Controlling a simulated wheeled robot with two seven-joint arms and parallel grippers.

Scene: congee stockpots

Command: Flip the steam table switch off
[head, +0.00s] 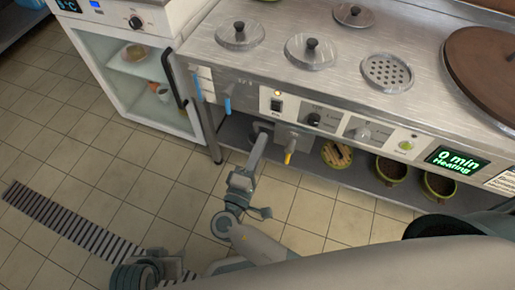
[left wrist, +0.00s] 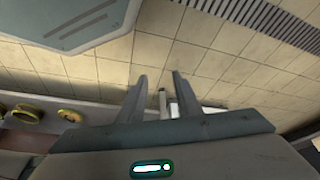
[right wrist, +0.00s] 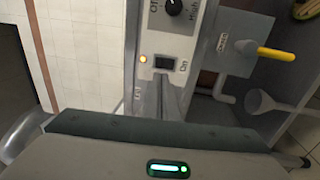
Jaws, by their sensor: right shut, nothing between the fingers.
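The steam table (head: 300,75) has a front panel with a small black rocker switch (head: 277,105); the switch shows close up in the right wrist view (right wrist: 166,62). A small amber light (right wrist: 143,59) beside it is lit, and "On" is printed by one end. My right gripper (right wrist: 173,80) is shut and empty, its tips just short of the switch in its wrist view; I cannot tell whether they touch. In the head view my right gripper (head: 263,128) is just below the panel. My left gripper (left wrist: 160,77) is open and empty above the floor, away from the table.
The panel also has knobs (head: 313,119), a green button (head: 406,145) and a display (head: 457,160) reading "0 min Heating". A yellow-handled drain valve (head: 290,150) sticks out below. Pots (head: 390,169) stand on the lower shelf. A white cabinet (head: 135,75) stands at left; the floor is clear.

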